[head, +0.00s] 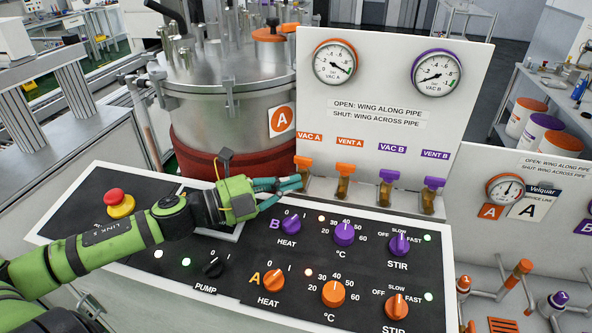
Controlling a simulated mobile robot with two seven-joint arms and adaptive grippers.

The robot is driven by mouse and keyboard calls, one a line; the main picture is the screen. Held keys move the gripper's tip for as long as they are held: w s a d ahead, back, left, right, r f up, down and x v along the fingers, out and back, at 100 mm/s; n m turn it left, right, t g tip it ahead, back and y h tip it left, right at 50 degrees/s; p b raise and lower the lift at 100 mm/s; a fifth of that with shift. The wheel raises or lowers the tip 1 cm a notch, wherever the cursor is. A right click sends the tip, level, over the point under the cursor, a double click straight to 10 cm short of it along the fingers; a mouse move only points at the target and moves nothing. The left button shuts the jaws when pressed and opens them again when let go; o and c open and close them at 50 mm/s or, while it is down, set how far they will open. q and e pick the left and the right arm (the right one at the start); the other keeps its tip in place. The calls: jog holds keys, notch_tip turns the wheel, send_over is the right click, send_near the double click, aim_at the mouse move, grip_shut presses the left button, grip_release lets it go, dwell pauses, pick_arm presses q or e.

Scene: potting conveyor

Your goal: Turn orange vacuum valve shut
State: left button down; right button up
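The orange VAC A valve (303,161) is leftmost in the row of four valves under the white gauge panel. Its orange wing shows at the top; its angle to the pipe is hard to tell. My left gripper (300,183) reaches in from the left, with its teal fingertips just below the wing, by the valve's lower body. The tips look close together and partly cover that body. I cannot tell whether they touch or grip it. The VAC A gauge (335,63) has its needle toward the lower right. My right gripper is not in view.
The orange VENT A valve (345,169) stands close to the right, then purple VAC B (389,176) and VENT B (434,183). A metal vessel (235,115) marked A stands behind my gripper. The black control panel (190,285) with knobs lies below.

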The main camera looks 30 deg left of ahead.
aim_at(303, 162)
pick_arm(q)
jog(key=w, duration=0.1)
jog(key=w+p, duration=0.1)
jog(key=w, duration=0.2)
jog(key=shift+w+a, duration=0.1)
jog(key=shift+a, duration=0.15)
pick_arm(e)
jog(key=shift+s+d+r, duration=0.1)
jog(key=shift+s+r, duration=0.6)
pick_arm(q)
jog(key=shift+w, duration=0.35)
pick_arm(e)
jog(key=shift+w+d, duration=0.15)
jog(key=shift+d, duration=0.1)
